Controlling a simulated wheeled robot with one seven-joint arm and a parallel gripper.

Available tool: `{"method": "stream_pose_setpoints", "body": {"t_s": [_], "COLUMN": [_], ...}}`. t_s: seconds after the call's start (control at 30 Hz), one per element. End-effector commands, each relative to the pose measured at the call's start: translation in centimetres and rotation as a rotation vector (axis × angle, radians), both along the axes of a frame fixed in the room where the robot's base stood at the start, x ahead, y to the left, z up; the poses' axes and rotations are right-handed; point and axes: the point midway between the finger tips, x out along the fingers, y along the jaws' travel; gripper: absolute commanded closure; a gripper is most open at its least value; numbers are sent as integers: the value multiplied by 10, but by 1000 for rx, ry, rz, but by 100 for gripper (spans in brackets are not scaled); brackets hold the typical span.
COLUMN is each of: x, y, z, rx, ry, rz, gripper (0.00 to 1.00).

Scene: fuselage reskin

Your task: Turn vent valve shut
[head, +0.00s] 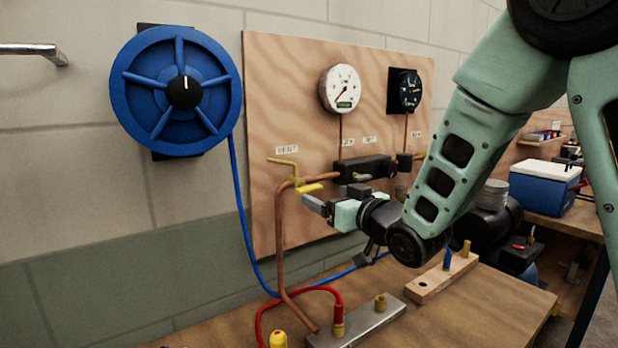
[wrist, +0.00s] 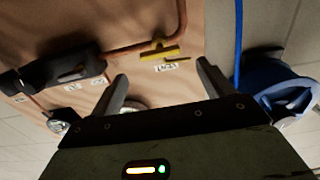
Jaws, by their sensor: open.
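The yellow vent valve (head: 296,181) sits on the copper pipe in front of the plywood board, just below a small VENT label (head: 287,149). In the wrist view the yellow valve (wrist: 158,50) lies beyond the fingertips, between them sideways, with the label beside it. My gripper (head: 316,201) is just right of and below the valve in the head view. In the wrist view my gripper (wrist: 162,75) is open, with nothing between its fingers. The fingers look apart from the valve. Part of the valve body is hard to make out.
A blue hose reel (head: 175,90) hangs left of the board. A white gauge (head: 340,88) and a dark gauge (head: 405,91) are above a black manifold (head: 362,167). A metal block (head: 355,327) and a wooden block (head: 441,278) stand on the bench below.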

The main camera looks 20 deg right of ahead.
Motion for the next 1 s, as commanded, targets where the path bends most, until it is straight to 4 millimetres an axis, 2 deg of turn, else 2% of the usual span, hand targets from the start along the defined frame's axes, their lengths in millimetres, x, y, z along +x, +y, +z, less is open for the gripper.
{"method": "stream_pose_setpoints", "body": {"t_s": [0.2, 0.4, 0.6, 0.83, 0.87, 1.0], "x": [42, 67, 76, 76, 76, 76], "y": [14, 22, 25, 25, 25, 25], "z": [2, 1, 0, 0, 0, 0], "rx": [-1, 0, 0, 0, 0, 0], "ry": [1, 0, -1, 0, 0, 0], "rz": [1, 1, 0, 0, 0, 0], "gripper": [20, 20, 20, 20, 26, 64]}}
